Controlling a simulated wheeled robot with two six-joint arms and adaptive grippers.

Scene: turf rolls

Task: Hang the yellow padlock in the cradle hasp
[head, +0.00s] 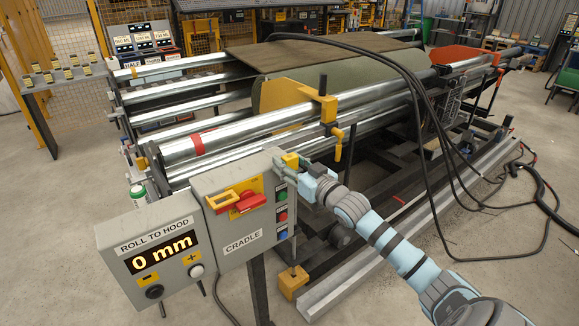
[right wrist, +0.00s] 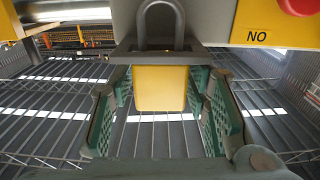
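The yellow padlock (right wrist: 160,88) shows in the right wrist view, with its grey shackle (right wrist: 160,12) at a dark grey bracket (right wrist: 120,56). Whether the shackle passes through the bracket I cannot tell. My right gripper (right wrist: 160,100) has one green-padded finger on each side of the padlock body, with narrow gaps visible, so it looks open around it. In the head view the padlock (head: 291,160) shows at the upper right edge of the grey CRADLE box (head: 236,255), beside my right gripper (head: 308,178). My left gripper is out of view.
The ROLL TO HOOD display box (head: 160,222) stands left of the CRADLE box. Behind are shiny rollers (head: 235,133) and a yellow clamp (head: 328,108). Black cables (head: 425,130) loop down at the right. Coloured buttons (head: 282,207) line the CRADLE box's right side.

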